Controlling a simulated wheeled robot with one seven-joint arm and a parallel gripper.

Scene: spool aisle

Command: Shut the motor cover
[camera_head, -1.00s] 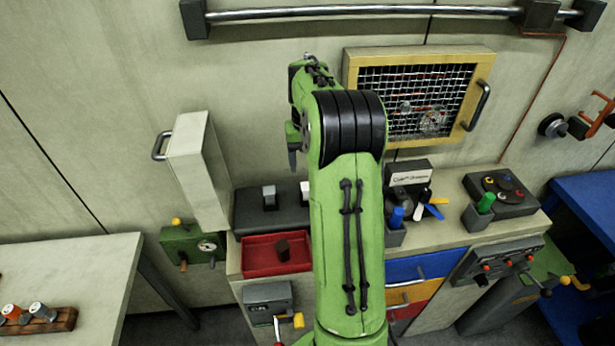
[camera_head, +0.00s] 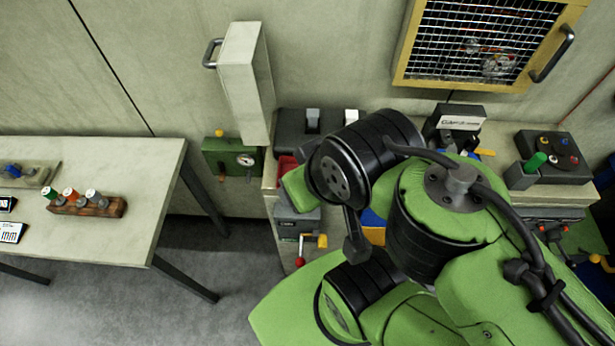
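No part is plainly marked as the motor cover. A yellow-framed wire-mesh panel (camera_head: 405,75) is on the wall at the upper right, with a dark handle (camera_head: 552,55) on its right side. Red wires and a round part show behind the mesh. I cannot tell whether the panel is fully shut. A pale box-like panel (camera_head: 245,85) with a grey handle on its left stands out from the wall left of centre. My green and black arm fills the lower right. My gripper cannot be made out, and my arm is apart from both handles.
A pale table (camera_head: 110,160) stands at the left with a wooden spool rack (camera_head: 88,206). My arm partly hides the counter, which holds a black button box (camera_head: 553,155). Grey floor (camera_head: 195,280) is open between table and counter.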

